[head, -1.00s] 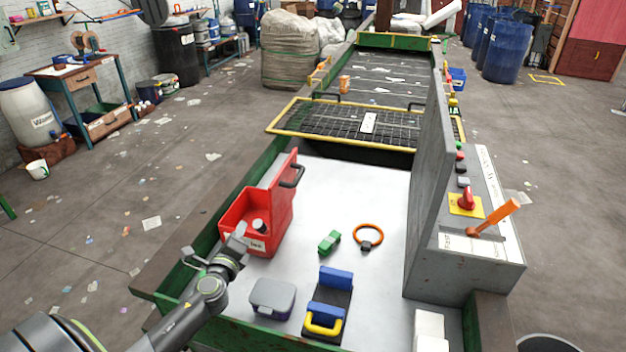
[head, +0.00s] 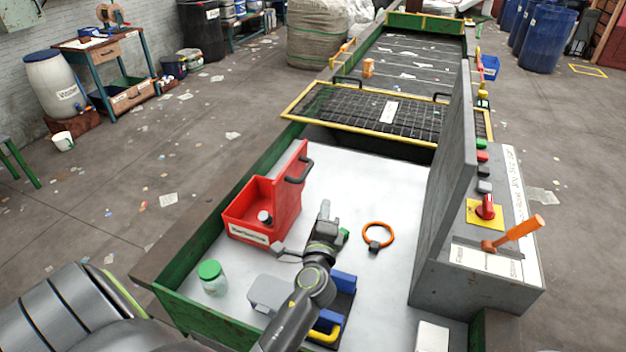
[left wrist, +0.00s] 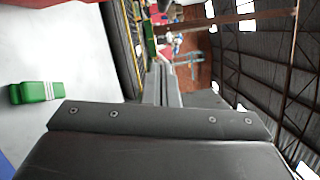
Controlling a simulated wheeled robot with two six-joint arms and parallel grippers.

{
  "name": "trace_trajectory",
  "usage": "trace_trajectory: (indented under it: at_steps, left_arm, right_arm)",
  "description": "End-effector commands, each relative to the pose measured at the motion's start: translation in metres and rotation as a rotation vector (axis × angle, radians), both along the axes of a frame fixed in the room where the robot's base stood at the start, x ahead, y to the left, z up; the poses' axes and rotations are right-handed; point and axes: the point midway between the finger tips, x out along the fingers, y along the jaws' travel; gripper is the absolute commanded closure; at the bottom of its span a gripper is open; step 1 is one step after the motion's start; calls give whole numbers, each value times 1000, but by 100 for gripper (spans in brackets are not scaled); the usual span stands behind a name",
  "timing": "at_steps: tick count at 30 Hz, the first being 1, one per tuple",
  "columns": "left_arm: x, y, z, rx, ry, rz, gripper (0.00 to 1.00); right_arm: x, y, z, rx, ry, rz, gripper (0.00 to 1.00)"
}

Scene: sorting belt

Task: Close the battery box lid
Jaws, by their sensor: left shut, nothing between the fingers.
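The red battery box (head: 248,222) stands on the left of the white tabletop. Its lid (head: 292,185) is upright and open, with a black handle (head: 300,170) on it. A small dark object with a pale top (head: 264,217) is inside. My left gripper (head: 325,208) is to the right of the box, apart from it, with its fingers shut and empty. The shut fingers also show in the left wrist view (left wrist: 163,84), pointing away over the table. The box is not seen in the left wrist view. My right gripper is not in view.
A green block (left wrist: 36,92) is partly hidden behind my left arm in the head view. An orange ring (head: 378,235), a grey box (head: 268,292), a blue clamp-like item (head: 344,281) and a green-lidded jar (head: 212,277) are nearby. A grey panel (head: 445,190) stands at right.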

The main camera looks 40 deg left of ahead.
Motion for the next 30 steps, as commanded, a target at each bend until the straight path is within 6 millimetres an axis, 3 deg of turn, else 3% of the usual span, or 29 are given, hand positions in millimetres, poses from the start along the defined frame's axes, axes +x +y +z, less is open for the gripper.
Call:
trace_trajectory:
  at_steps: [11,21,30]
  left_arm:
    - [61,33,8,4,1,1,100]
    - [50,67,15,2,1,1,100]
    - [49,69,14,0,1,1,100]
  right_arm:
    - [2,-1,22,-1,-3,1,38]
    - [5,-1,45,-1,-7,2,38]
    - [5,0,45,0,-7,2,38]
